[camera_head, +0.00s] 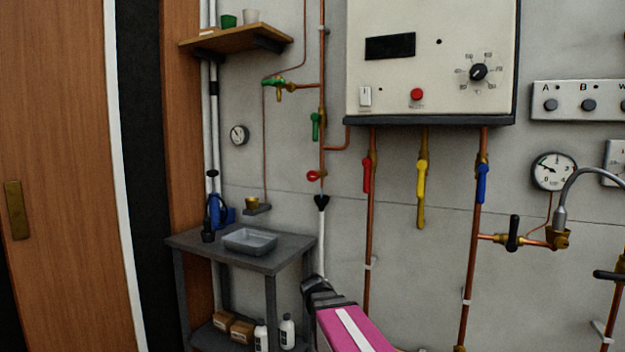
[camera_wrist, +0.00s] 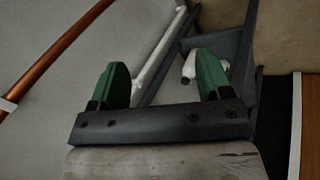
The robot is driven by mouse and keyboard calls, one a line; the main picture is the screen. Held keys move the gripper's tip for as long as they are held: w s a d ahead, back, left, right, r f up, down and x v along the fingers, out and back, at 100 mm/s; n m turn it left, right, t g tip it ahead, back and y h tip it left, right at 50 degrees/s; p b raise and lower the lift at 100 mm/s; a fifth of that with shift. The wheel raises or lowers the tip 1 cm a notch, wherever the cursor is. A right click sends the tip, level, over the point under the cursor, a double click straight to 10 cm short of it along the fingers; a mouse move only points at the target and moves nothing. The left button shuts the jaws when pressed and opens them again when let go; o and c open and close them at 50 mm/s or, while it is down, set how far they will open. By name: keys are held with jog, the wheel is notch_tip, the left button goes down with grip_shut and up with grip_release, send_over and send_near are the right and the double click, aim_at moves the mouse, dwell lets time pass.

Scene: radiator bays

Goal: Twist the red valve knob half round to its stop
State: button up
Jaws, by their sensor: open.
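The red valve knob (camera_head: 314,176) is small and round, on a brass fitting on the thin copper pipe left of the boiler, in the head view. My gripper (camera_wrist: 162,82) shows in the wrist view with its two green fingers wide apart and nothing held between them. In the head view, the pink arm with a white stripe rises from the bottom, and its dark end (camera_head: 320,294) is well below the knob and apart from it. The knob is not seen in the wrist view.
A green lever (camera_head: 316,126) sits above the knob. A red lever (camera_head: 366,176) and yellow lever (camera_head: 421,190) hang to its right, below the boiler (camera_head: 432,30). A grey table (camera_head: 285,255) with a tray (camera_head: 249,241) stands lower left. A wooden shelf (camera_head: 235,39) is above.

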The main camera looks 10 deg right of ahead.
jog(key=w+a+r+n+t+h, duration=0.1)
jog(key=w+r+n+t, duration=0.1)
jog(key=w+r, duration=0.35)
jog(key=w+a+r+n+t+h, duration=0.1)
jog(key=w+r+n, duration=0.1)
jog(key=r, duration=0.6)
jog(key=w+r+n+t+h, duration=0.1)
jog(key=w+r+n+t, duration=0.15)
jog(key=r, duration=0.35)
jog(key=n+t+h, duration=0.4)
jog(key=n+t, duration=0.1)
jog(key=n, duration=0.2)
send_near(311, 176)
jog(key=x, duration=1)
jog(key=shift+w+d, duration=0.2)
jog(key=shift+w, duration=0.05)
jog(key=c, duration=0.9)
